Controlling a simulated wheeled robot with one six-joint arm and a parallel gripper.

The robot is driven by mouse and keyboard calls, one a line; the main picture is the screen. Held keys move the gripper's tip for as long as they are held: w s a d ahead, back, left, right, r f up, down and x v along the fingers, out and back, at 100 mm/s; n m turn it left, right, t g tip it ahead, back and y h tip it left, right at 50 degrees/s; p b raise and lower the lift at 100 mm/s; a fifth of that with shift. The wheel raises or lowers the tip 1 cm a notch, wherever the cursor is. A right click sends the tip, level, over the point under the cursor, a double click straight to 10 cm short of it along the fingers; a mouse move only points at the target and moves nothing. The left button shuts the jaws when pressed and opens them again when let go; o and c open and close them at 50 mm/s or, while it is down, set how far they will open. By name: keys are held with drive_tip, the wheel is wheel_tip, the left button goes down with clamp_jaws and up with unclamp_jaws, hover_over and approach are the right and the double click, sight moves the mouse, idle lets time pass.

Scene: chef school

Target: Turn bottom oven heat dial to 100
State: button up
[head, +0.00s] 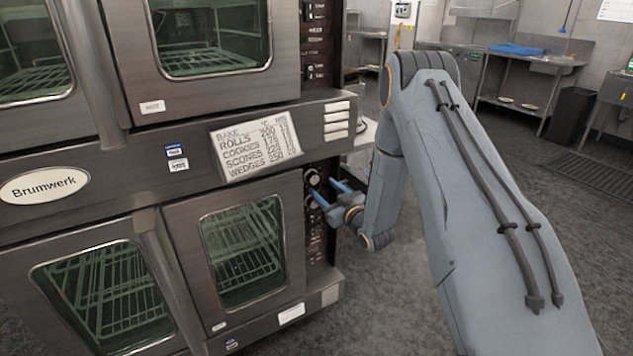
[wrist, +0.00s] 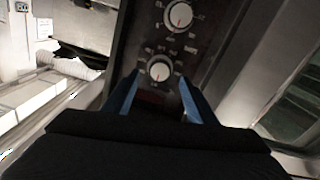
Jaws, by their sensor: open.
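The bottom oven (head: 180,270) has a dark control panel on its right edge, and it fills the lower left of the head view. The other dial (wrist: 179,15) is farther up. The number marks are too small to read. My gripper (wrist: 158,88) is open, with its blue fingers on either side of the nearer dial; whether they touch it I cannot tell. In the head view my gripper (head: 322,193) is at the panel.
The top oven (head: 215,90) stands above, with more switches on its panel. A sign of bake temperatures (head: 256,146) sticks out between the ovens. Open grey floor (head: 480,160) lies to the right, with steel tables (head: 525,58) at the back.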

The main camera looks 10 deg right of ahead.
sight(315, 180)
drive_tip(key=x, duration=0.6)
drive_tip(key=shift+s, duration=0.1)
drive_tip(key=shift+c, duration=0.3)
drive_tip(key=c, duration=0.8)
drive_tip(key=shift+m, duration=0.4)
drive_tip(key=m, duration=0.4)
drive_tip(key=shift+m+b, duration=0.35)
drive_tip(key=shift+m, duration=0.05)
drive_tip(key=m, duration=0.6)
drive_tip(key=shift+r+b, duration=0.1)
drive_tip(key=shift+b, duration=0.3)
